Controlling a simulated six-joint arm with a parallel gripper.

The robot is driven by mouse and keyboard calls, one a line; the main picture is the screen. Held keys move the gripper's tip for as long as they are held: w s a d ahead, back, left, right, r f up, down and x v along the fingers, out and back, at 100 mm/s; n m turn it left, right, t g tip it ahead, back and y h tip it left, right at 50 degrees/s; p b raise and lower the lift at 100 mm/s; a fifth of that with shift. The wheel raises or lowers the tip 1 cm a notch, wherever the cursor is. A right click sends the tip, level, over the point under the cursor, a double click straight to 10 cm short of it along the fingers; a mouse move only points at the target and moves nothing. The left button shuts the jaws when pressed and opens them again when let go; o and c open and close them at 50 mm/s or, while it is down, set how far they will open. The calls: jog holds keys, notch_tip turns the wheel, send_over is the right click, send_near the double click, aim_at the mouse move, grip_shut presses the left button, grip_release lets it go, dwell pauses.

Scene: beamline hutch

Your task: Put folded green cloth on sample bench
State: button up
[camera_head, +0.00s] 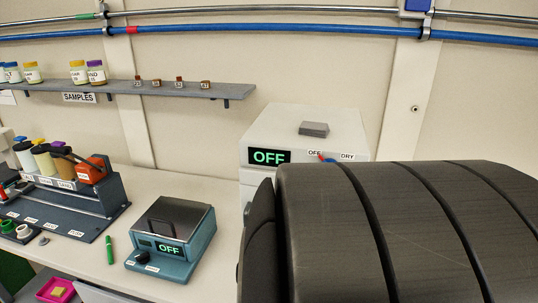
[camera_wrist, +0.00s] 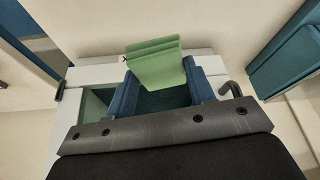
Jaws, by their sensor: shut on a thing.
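The folded green cloth (camera_wrist: 156,62) is in the wrist view, in layers, between the two blue fingers of my gripper (camera_wrist: 158,78). My gripper is shut on it. Below the fingers is a pale-framed opening with a dark teal inside (camera_wrist: 97,103); I cannot tell whether the cloth touches it. In the head view a pale bench (camera_head: 140,182), which may be the sample bench, runs along the wall. My gripper and the cloth do not show there; my dark arm covers the lower right.
On the bench stand a teal device reading OFF (camera_head: 172,240), a dark rack with bottles (camera_head: 75,210) and a green pen (camera_head: 109,250). A white box reading OFF (camera_head: 285,118) stands behind my arm. A shelf (camera_head: 130,88) hangs above. A teal block (camera_wrist: 290,60) is at right in the wrist view.

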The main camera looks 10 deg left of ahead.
jog(key=s+a+r+n, duration=0.1)
jog(key=s+a+n, duration=0.1)
jog(key=a, duration=0.6)
send_over(209, 287)
jog(key=s, duration=0.1)
jog(key=shift+y, duration=0.3)
jog(key=f, duration=0.7)
jog(key=shift+s+d, duration=0.2)
jog(key=shift+d, duration=0.15)
jog(key=shift+f, duration=1.95)
jog(key=shift+f, duration=0.1)
jog(key=o, duration=0.9)
jog(key=shift+o, duration=0.2)
jog(key=shift+r, duration=0.3)
jog(key=v, duration=1.1)
jog(key=shift+r, duration=0.3)
